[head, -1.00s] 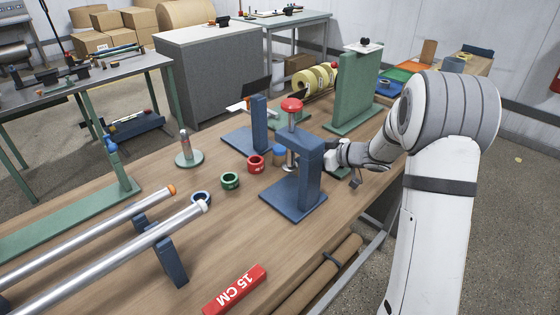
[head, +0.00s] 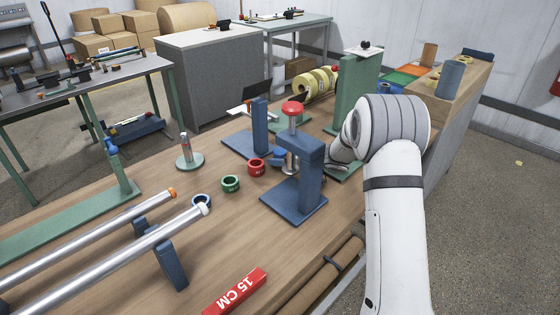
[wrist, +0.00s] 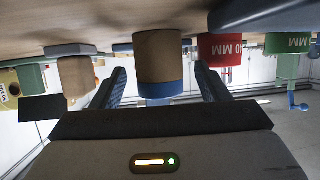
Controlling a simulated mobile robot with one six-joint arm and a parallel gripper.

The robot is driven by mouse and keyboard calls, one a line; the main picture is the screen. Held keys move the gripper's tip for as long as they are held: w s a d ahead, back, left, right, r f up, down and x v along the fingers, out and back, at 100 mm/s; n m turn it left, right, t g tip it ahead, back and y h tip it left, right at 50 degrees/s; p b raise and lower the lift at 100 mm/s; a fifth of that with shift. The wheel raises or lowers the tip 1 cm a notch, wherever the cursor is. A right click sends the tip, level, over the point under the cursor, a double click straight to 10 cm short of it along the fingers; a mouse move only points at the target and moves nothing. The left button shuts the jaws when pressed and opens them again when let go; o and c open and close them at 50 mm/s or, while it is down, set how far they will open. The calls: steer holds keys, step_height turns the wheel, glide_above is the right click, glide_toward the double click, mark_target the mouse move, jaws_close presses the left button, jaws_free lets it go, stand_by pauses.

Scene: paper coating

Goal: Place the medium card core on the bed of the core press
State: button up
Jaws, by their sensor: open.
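The core press (head: 312,175) is a blue frame with a red knob and a flat blue bed (head: 292,204); its bed looks empty. A brown card core with a blue end (wrist: 158,58) stands between my gripper's (wrist: 160,72) two open fingers in the wrist view, with gaps visible on both sides. Its blue part (head: 277,156) shows just behind the press in the head view, mostly hidden. I cannot tell its size mark. The press hides my gripper in the head view. Another brown core-like piece (wrist: 77,76) is at left in the wrist view.
Two metal rollers (head: 110,262) lie front left. A green stand (head: 355,95) rises behind my arm.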

steer(key=shift+c, duration=0.6)
steer(key=c, duration=1)
steer(key=shift+r, duration=0.1)
